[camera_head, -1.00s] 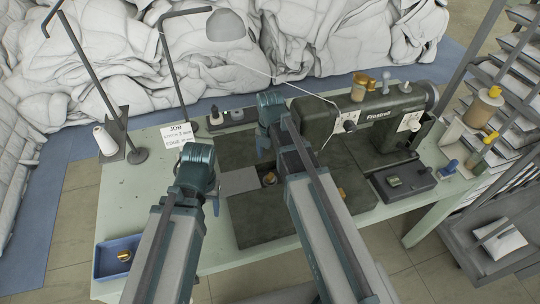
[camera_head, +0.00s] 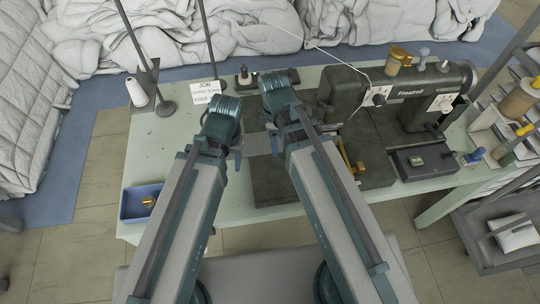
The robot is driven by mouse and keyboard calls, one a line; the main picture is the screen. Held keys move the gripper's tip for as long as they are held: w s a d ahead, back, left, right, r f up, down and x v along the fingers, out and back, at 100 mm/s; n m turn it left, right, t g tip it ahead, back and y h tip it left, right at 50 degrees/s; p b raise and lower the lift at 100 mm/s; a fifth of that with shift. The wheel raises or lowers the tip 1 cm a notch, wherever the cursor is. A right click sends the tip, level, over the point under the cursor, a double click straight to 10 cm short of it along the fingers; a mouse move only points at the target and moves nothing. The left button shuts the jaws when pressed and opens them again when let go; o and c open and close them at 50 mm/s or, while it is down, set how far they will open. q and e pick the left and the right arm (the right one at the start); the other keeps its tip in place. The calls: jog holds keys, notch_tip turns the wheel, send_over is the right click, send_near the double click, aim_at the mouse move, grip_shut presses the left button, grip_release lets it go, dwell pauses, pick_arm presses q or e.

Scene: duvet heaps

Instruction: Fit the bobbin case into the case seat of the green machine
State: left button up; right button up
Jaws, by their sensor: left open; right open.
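The dark green machine (camera_head: 345,90), marked Frostell, stands on the pale green table, its flat bed reaching left under my arms. A small gold part, possibly the bobbin case (camera_head: 149,202), lies in the blue tray at the table's left front. Another gold part (camera_head: 346,157) shows on the machine bed beside my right forearm. I cannot make out the case seat; my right arm covers part of the bed. My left gripper (camera_head: 238,157) is open at the bed's left side, apart from the tray. My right gripper (camera_head: 272,128) is open over the bed's left end, its fingers partly hidden.
A JOB card (camera_head: 206,92) and white thread cone (camera_head: 136,92) stand at the back left. A dark box (camera_head: 424,161) sits right of the bed; a spool rack (camera_head: 515,105) stands far right. The table between the tray (camera_head: 133,206) and card is clear.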

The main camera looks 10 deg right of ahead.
jog(key=s+a+m, duration=0.3)
jog(key=s+m, duration=0.3)
jog(key=m, duration=0.4)
jog(key=shift+a, duration=0.15)
jog(key=shift+r, duration=0.1)
